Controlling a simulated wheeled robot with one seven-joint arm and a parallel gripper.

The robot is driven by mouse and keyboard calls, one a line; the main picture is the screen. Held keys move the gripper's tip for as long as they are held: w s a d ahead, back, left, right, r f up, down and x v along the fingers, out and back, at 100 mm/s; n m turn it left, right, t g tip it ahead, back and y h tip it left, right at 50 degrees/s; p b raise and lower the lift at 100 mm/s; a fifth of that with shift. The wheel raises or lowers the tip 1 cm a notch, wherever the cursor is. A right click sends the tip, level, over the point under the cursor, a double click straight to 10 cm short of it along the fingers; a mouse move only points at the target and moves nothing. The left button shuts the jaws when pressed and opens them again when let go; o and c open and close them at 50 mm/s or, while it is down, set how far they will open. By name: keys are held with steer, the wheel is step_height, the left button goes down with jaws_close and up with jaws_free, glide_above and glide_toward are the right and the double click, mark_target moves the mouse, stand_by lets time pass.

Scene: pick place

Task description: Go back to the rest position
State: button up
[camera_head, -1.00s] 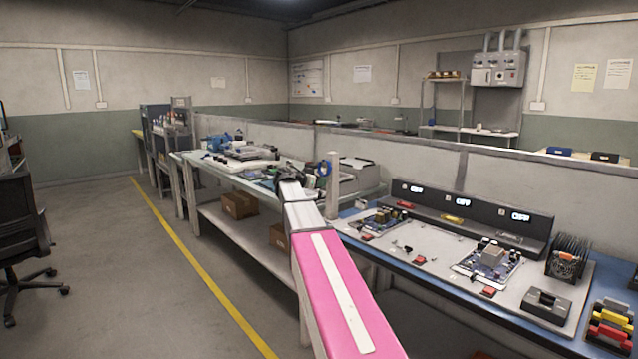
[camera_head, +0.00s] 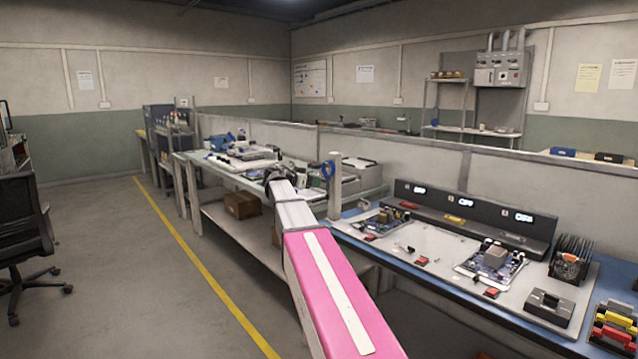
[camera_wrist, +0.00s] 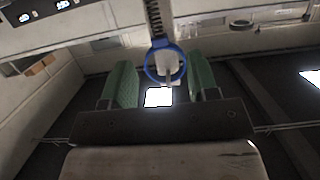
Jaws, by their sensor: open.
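My pink and white arm reaches forward from the bottom of the head view. My gripper (camera_head: 278,178) is at its far end, small and partly hidden by the arm. In the wrist view, my gripper (camera_wrist: 165,88) shows two green fingers standing apart. A blue ring (camera_wrist: 166,60) on a post appears beyond the gap between them. I see nothing clasped between the fingers.
The blue workbench (camera_head: 425,265) on the right carries circuit boards (camera_head: 492,262), a black device (camera_head: 550,306) and a heat sink (camera_head: 571,258). Another bench (camera_head: 190,160) stands behind. A black chair (camera_head: 25,225) is at left. Floor beside the yellow line is clear.

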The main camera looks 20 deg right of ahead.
steer(key=v, duration=0.5)
steer(key=s+a+f+n+g+y, duration=0.15)
steer(key=s+f, duration=0.25)
steer(key=f, duration=0.5)
steer(key=s+a+f+n+y, duration=0.2)
steer(key=s+f+n+y, duration=0.15)
steer(key=f, duration=0.45)
steer(key=s+a+f+n+g+y, duration=0.1)
steer(key=s+f+n+y, duration=0.1)
steer(key=s+f, duration=0.5)
steer(key=s+a+f+n+g+y, duration=0.1)
steer(key=s+a+f+n+y, duration=0.2)
steer(key=s+a+f, duration=0.2)
steer(key=s+a+f+n+g+y, duration=0.1)
steer(key=s+a+f+n+y, duration=0.3)
steer(key=s+f, duration=0.7)
step_height(320, 180, down, 3)
steer(key=shift+a+r+g, duration=0.25)
steer(key=shift+a+g, duration=0.1)
steer(key=shift+a, duration=0.2)
steer(key=shift+s, duration=0.1)
